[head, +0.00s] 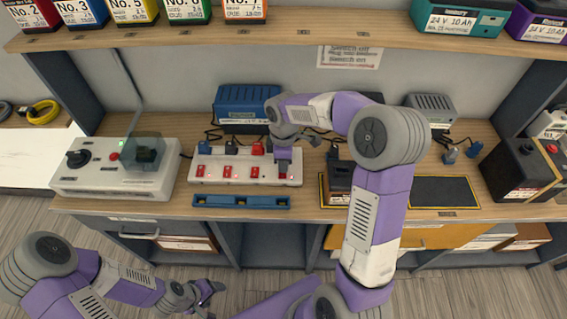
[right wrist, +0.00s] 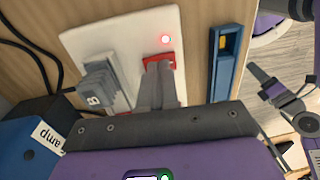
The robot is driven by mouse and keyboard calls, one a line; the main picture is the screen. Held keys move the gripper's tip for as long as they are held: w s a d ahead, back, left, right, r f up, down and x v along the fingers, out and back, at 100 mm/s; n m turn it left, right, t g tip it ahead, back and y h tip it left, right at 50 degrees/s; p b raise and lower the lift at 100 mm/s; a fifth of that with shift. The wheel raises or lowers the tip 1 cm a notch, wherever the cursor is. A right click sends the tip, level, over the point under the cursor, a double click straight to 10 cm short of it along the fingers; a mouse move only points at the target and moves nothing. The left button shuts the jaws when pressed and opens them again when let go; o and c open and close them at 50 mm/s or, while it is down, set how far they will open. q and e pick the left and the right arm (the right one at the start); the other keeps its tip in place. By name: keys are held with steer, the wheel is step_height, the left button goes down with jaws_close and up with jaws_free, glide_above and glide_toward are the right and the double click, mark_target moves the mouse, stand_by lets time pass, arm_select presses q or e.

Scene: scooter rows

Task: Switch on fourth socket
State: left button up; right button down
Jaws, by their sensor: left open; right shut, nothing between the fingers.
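The white power strip (head: 213,178) lies on the bench with a row of red switches along its front. My right gripper (head: 284,168) is shut and empty, pointing down at the rightmost red switch. In the right wrist view the shut fingers (right wrist: 160,68) reach the red switch (right wrist: 167,57) and seem to touch it; they hide part of it. A small red light (right wrist: 165,39) glows beside that switch. A grey plug (right wrist: 102,88) sits in the socket there. My left gripper (head: 207,290) is open and empty, low in front of the bench.
A blue tray (head: 242,202) lies in front of the strip. A shelf (head: 300,44) with batteries crosses above. Cables run behind the strip.

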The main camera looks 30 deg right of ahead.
mark_target(283, 176)
steer(key=r+p, duration=0.1)
steer(key=r, duration=0.1)
steer(key=r+p, duration=0.2)
steer(key=shift+s+a+r, duration=0.1)
steer(key=shift+s, duration=0.1)
step_height(283, 176, up, 9)
steer(key=s+p, duration=0.1)
steer(key=p, duration=0.1)
steer(key=shift+a, duration=0.3)
